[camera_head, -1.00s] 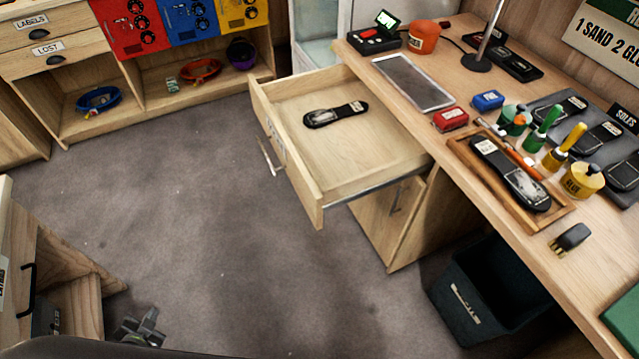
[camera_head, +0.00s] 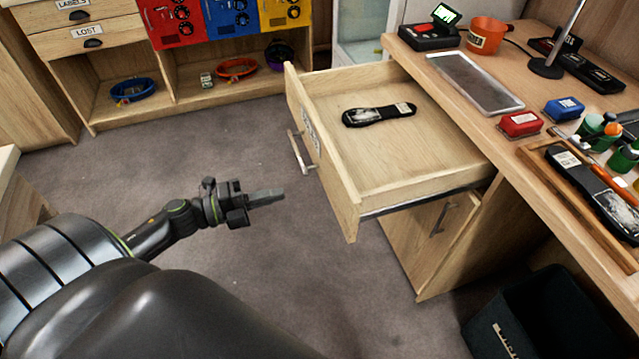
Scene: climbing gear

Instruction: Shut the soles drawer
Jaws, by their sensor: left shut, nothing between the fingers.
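The wooden soles drawer (camera_head: 415,166) is pulled well out of the desk on the right. Its front panel (camera_head: 322,158) faces left and carries a metal handle (camera_head: 300,152) and a label that I cannot read at this angle. One black shoe sole (camera_head: 379,114) lies inside. My left gripper (camera_head: 281,193) is shut and empty, to the left of the drawer front and a little below the handle in the picture. A gap shows between its fingertips and the front panel. My right gripper is not in view.
The desk top (camera_head: 470,122) holds a grey flat plate (camera_head: 474,82), red (camera_head: 520,124) and blue (camera_head: 564,108) boxes and a wooden tray with a sole. A cupboard door (camera_head: 430,235) stands below the drawer. A dark bin (camera_head: 535,325) is at lower right. Floor left of the drawer is clear.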

